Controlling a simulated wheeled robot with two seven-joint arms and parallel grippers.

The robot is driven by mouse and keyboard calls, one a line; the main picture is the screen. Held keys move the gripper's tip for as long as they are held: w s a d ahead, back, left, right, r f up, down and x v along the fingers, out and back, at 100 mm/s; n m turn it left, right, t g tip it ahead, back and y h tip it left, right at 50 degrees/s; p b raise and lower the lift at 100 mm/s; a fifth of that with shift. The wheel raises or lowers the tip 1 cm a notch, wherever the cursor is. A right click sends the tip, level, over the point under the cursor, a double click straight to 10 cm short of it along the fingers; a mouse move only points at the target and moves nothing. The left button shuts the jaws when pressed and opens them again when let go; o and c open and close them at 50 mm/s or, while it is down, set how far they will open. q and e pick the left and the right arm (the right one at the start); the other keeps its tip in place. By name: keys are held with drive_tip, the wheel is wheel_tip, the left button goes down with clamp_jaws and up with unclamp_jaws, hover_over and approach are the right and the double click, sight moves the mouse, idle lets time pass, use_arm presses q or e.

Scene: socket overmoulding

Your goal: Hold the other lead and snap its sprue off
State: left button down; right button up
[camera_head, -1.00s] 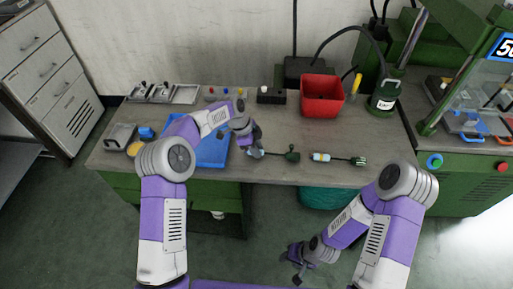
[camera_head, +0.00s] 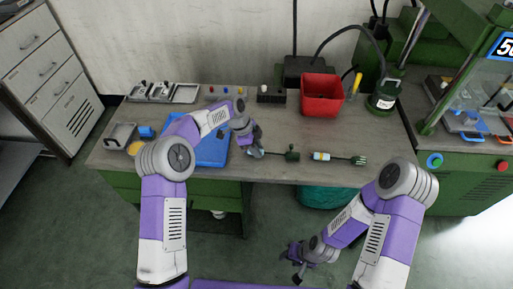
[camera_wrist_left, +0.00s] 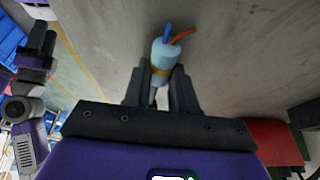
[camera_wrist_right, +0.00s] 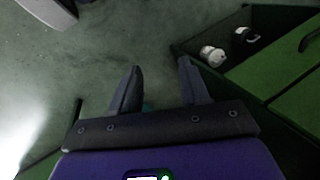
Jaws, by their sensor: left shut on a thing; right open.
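A lead with a light blue body (camera_wrist_left: 164,58), an orange band and blue and orange wires is between the fingers of my left gripper (camera_wrist_left: 160,88), which is shut on it. In the head view my left gripper (camera_head: 253,149) is low over the bench by the blue mat, and a thin dark stem runs right from it to a green end piece (camera_head: 292,153). A second lead (camera_head: 321,156) with a pale body and a green finned end (camera_head: 358,160) lies to the right, apart from it. My right gripper (camera_wrist_right: 158,85) is open and empty, in front of the bench over the floor.
A blue mat (camera_head: 213,153) lies under my left arm. A red bin (camera_head: 322,95), a dark green pot (camera_head: 383,100) and a black block (camera_head: 271,94) stand at the back. Metal trays (camera_head: 165,93) are at the back left. The front right of the bench top is mostly clear.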

drive_tip(key=shift+o, duration=0.2)
drive_tip(key=w+d+r+n+g+h, duration=0.1)
drive_tip(key=w+d+r+h, duration=0.3)
drive_tip(key=w, duration=0.3)
drive_tip(key=w+d+r+h, duration=0.1)
drive_tip(key=w+d+r, duration=0.3)
drive_tip(key=w+r, duration=0.3)
wheel_tip(320, 180, up, 23)
drive_tip(key=m+t+h, duration=0.1)
drive_tip(key=m+t, duration=0.1)
drive_tip(key=t, duration=0.3)
hover_over(291, 145)
drive_tip(key=s+a, duration=0.1)
drive_tip(key=s, duration=0.3)
drive_tip(key=x, duration=1.1)
drive_tip(key=shift+a+f, duration=0.25)
